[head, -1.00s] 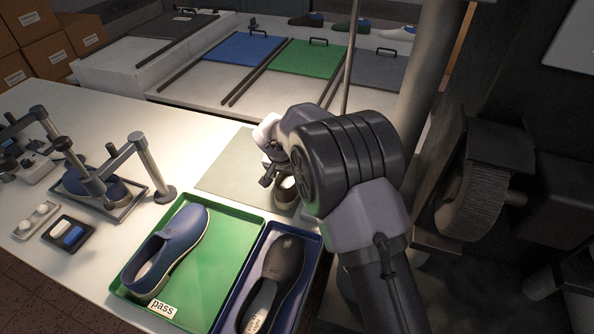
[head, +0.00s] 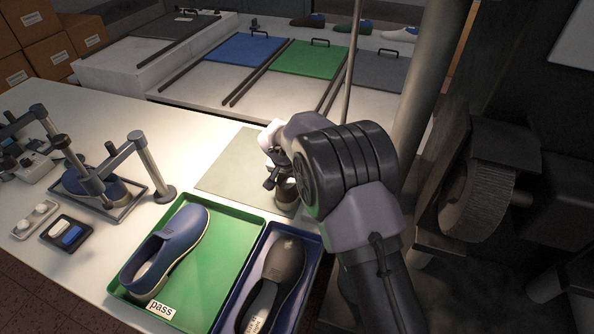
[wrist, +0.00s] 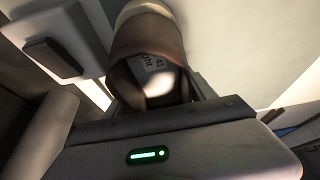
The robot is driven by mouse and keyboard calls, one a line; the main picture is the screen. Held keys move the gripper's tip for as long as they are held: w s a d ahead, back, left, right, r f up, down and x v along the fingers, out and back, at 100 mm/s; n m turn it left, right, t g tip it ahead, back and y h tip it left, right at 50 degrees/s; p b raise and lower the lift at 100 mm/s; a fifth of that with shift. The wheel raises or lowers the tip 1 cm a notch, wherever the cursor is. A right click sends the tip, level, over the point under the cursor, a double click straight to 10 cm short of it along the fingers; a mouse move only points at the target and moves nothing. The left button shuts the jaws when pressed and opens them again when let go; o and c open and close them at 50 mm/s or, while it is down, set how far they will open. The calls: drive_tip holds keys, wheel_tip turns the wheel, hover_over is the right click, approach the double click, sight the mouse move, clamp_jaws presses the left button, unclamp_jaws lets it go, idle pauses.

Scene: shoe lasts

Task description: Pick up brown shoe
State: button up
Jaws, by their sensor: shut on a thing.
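The brown shoe (head: 286,194) is at the right part of the grey-green mat (head: 226,171) in the head view, mostly hidden behind my arm. In the wrist view the brown shoe (wrist: 148,38) fills the upper middle, with its opening, pale insole and a printed size label facing the camera. My gripper (head: 273,176) is shut on the brown shoe; the arm hides most of the grip in the head view. I cannot tell whether the sole is clear of the mat.
A green tray (head: 229,262) marked "pass" holds a blue shoe (head: 172,243). Beside it a blue tray (head: 311,250) holds a dark grey shoe (head: 286,262). A clamp stand (head: 153,168) stands left.

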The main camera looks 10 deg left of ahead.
wheel_tip(320, 180, up, 4)
drive_tip(key=shift+s+a+p, duration=0.1)
drive_tip(key=shift+s+p, duration=0.05)
drive_tip(key=shift+p, duration=0.7)
clamp_jaws()
drive_tip(key=s+a, duration=0.1)
drive_tip(key=s, duration=0.3)
drive_tip(key=s+a, duration=0.2)
drive_tip(key=s, duration=0.3)
drive_tip(key=s+a+r, duration=0.1)
drive_tip(key=s+a, duration=0.1)
drive_tip(key=s, duration=0.3)
drive_tip(key=shift+s+a, duration=0.2)
drive_tip(key=shift+s, duration=0.15)
